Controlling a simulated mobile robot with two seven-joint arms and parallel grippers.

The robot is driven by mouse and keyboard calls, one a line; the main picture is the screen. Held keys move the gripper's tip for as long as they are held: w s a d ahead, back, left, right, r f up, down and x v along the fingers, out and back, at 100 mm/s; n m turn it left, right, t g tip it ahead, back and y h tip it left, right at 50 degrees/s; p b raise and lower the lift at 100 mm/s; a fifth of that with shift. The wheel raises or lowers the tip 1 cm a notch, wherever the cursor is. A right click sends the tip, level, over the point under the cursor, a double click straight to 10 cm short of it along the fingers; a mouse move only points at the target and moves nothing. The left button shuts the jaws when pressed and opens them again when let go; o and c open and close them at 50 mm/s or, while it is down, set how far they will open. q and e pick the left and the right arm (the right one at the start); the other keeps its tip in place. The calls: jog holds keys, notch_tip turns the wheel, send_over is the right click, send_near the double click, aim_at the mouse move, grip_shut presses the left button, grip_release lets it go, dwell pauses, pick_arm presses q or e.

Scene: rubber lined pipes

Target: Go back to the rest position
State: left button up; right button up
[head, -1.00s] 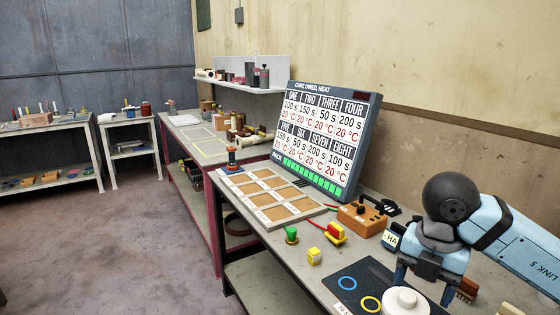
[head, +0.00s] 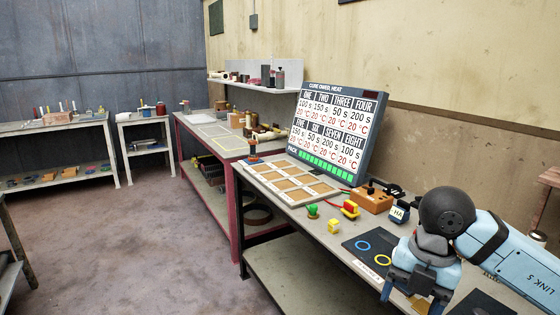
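My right gripper (head: 412,296) is at the lower right, over the front bench. Its arm comes in from the right edge. Its two fingers are spread apart and point down, with the tips close to the bottom edge of the picture. An orange-brown patch shows between the fingers, and I cannot tell what it is. My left gripper is not in view.
A dark mat (head: 362,244) with a blue and a yellow ring lies left of the gripper. A yellow cube (head: 333,227), a green knob (head: 313,211), a compartment tray (head: 288,180) and a big display board (head: 336,130) stand farther along. The floor (head: 120,240) at left is clear.

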jog(key=s+a+f+n+g+y, duration=0.1)
jog(key=s+a+n+g+y, duration=0.35)
jog(key=a+y, duration=1.05)
jog(key=w+d+f+m+t+h, duration=0.1)
jog(key=d+f+m+t+h, duration=0.45)
jog(key=m+t, duration=0.75)
jog(key=w+d+f+m+t+h, duration=0.2)
jog(key=d+f+m+t, duration=0.1)
jog(key=f+m+t, duration=0.9)
jog(key=s+d+f+m+g+h, duration=0.2)
jog(key=s+f+m+g+h, duration=0.1)
jog(key=s+f+g, duration=0.4)
jog(key=s+d+f+m+g+h, duration=0.2)
jog(key=s+f+m+h, duration=0.1)
jog(key=s+f, duration=0.4)
pick_arm(q)
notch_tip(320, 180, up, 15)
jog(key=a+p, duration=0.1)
jog(key=p, duration=1.8)
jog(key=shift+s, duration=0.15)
pick_arm(e)
notch_tip(320, 180, up, 14)
jog(key=d, duration=0.1)
jog(key=shift+w, duration=0.35)
